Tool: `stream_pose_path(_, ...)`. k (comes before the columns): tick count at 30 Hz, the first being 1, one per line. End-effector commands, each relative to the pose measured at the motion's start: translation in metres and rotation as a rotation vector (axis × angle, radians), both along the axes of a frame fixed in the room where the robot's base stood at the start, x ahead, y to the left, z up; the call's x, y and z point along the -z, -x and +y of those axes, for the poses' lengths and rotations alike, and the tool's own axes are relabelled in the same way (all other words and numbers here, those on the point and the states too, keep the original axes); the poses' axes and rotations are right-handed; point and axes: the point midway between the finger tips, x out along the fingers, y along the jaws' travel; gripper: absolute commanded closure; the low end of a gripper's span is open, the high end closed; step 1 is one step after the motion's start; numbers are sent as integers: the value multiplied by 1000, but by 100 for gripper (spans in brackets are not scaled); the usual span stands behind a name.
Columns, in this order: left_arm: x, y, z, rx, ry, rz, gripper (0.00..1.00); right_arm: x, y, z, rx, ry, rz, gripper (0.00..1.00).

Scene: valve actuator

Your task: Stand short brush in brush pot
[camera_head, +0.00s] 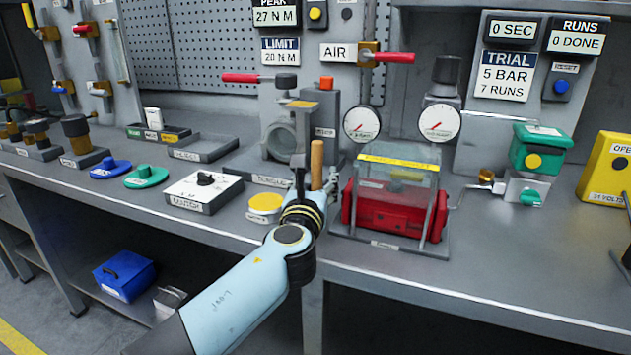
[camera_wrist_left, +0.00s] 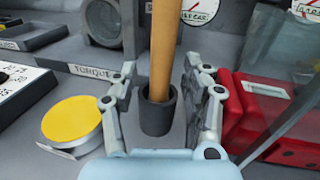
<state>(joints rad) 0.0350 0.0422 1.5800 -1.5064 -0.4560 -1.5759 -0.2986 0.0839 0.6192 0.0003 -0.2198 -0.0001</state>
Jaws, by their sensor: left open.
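The short brush shows as a wooden handle (camera_wrist_left: 164,48), standing nearly upright with its lower end inside the dark grey brush pot (camera_wrist_left: 158,117). Its bristles are not visible. In the head view the handle (camera_head: 317,163) rises just right of my left gripper (camera_head: 302,172), and the pot is hidden behind my arm. In the left wrist view my left gripper (camera_wrist_left: 160,80) is open, with one finger on each side of the handle and a visible gap at both. The pot stands upright on the bench, just beyond the fingers. My right gripper is not in view.
A yellow-topped round tin (camera_head: 265,203) stands left of the pot. A red unit under a clear guard (camera_head: 398,190) stands close on the right. A grey valve body (camera_head: 283,135) is behind. The bench front edge (camera_head: 450,297) is clear.

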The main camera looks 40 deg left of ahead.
Motion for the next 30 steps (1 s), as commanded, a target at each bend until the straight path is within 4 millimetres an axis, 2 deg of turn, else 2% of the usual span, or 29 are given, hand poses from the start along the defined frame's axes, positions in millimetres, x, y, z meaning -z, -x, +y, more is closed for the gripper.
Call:
stream_pose_path(5, 2, 16, -8, 1, 3, 2, 52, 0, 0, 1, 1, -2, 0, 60)
stream_pose_path(12, 3, 65, -32, -1, 4, 3, 52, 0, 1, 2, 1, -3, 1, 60)
stream_pose_path(18, 3, 96, -47, 0, 3, 2, 52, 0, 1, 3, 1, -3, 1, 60)
stream_pose_path(23, 2, 106, -52, 0, 1, 0, 52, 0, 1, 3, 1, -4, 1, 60)
stream_pose_path(30, 2, 107, -53, 0, 0, 0, 52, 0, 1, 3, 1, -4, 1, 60)
